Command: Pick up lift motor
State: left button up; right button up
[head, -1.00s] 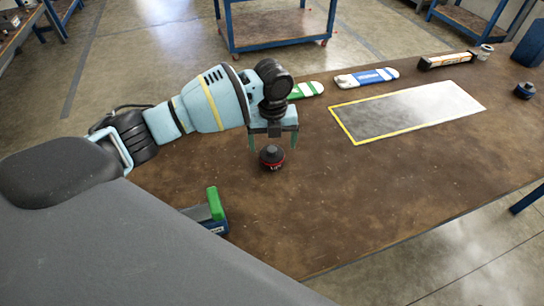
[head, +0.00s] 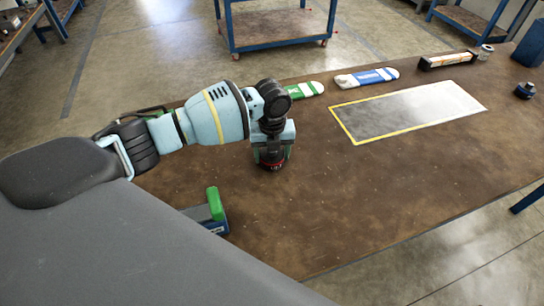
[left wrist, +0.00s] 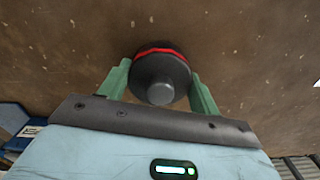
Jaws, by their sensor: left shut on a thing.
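The lift motor is a short black cylinder with a red band. In the head view the lift motor (head: 272,165) sits on the brown table, mostly covered by my left gripper (head: 272,155), which comes down over it from above. In the left wrist view the lift motor (left wrist: 160,76) lies between the two green fingers of the left gripper (left wrist: 160,84), one on each side. The left gripper is shut on the lift motor. No gap under the motor can be made out. My right gripper is not in view.
A blue-grey block with a green part (head: 208,210) stands near the front left. Green-white (head: 305,90) and blue-white (head: 367,77) packs lie at the back, beside a yellow-edged grey mat (head: 410,110). A dark motor-like part (head: 524,90) stands far right. The table's front right is clear.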

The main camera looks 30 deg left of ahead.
pick_arm(q)
jog(key=c, duration=0.4)
jog(key=shift+r+p, duration=0.3)
jog(key=shift+r, duration=4.8)
